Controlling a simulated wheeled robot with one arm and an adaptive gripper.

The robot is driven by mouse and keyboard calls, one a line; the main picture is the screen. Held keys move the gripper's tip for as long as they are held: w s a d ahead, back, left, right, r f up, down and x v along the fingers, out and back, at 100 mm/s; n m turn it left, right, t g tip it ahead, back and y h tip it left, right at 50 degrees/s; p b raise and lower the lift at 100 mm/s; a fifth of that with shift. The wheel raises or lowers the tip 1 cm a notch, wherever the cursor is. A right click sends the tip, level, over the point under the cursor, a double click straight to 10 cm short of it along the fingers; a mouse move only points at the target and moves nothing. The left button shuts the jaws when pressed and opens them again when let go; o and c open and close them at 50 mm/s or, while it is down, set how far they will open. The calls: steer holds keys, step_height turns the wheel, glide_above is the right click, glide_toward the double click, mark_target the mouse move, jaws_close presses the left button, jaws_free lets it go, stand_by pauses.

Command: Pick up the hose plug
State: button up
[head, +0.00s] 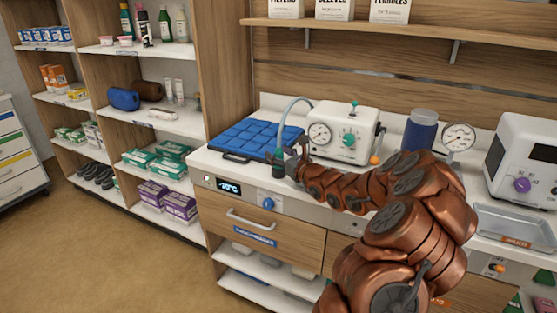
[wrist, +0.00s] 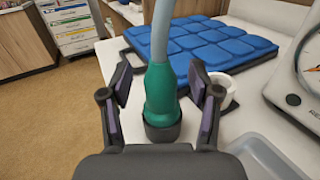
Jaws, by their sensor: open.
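The hose plug (wrist: 160,88) is green with a pale grey-blue hose (wrist: 162,30) rising from its top. It stands upright, its lower end in a dark cup-like base (wrist: 163,131) on the white counter. In the head view the hose (head: 287,110) arcs from near the white pump unit down to the counter's front. My gripper (wrist: 161,82) is open, with one purple-padded finger on each side of the plug and visible gaps between. In the head view my gripper (head: 283,166) is small and partly hidden by my arm.
A blue quilted pad (head: 248,138) lies on the counter behind the plug. The white unit with a gauge (head: 344,132) stands to the right. A white ring-shaped item (wrist: 224,84) and a grey tray (wrist: 262,155) are right of the plug in the wrist view.

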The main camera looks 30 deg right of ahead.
mark_target(279, 147)
jaws_close()
stand_by(0.5)
steer(key=shift+r, duration=0.1)
steer(key=shift+r+b, duration=0.35)
steer(key=shift+r, duration=1.2)
steer(key=shift+s+d+r, duration=0.1)
steer(key=shift+s+r, duration=0.1)
steer(key=s+r+b, duration=0.1)
steer(key=s+b, duration=0.1)
steer(key=s, duration=1.3)
steer(key=shift+s+r, duration=0.2)
steer(key=shift+s, duration=0.05)
